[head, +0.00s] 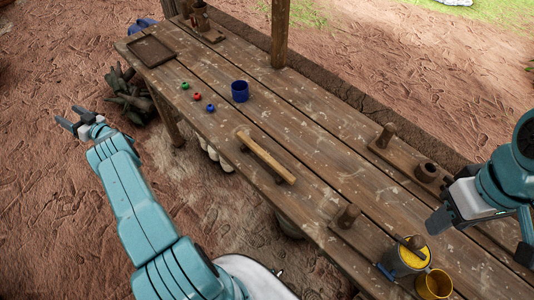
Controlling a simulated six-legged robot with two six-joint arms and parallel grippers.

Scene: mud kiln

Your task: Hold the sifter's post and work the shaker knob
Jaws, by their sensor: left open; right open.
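A short wooden post (347,216) stands upright on a wooden board near the table's front edge, right of the middle. Right of it is a grey round container (400,268) with yellow inside and a small wooden knob (415,242) at its top. These look like the sifter's post and shaker knob; how they join is unclear. My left gripper (76,122) is open and empty over the ground, left of the table and far from the post. My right gripper (441,214) is open above the table's right part, beyond the container and apart from it.
The plank table (310,135) also bears a wooden board with a peg (385,136) and dark cup (427,172), a wooden bar (266,158), a blue mug (240,91), small coloured balls (197,97), a tray (151,51) and a yellow mug (434,284). A roof post (280,35) rises behind.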

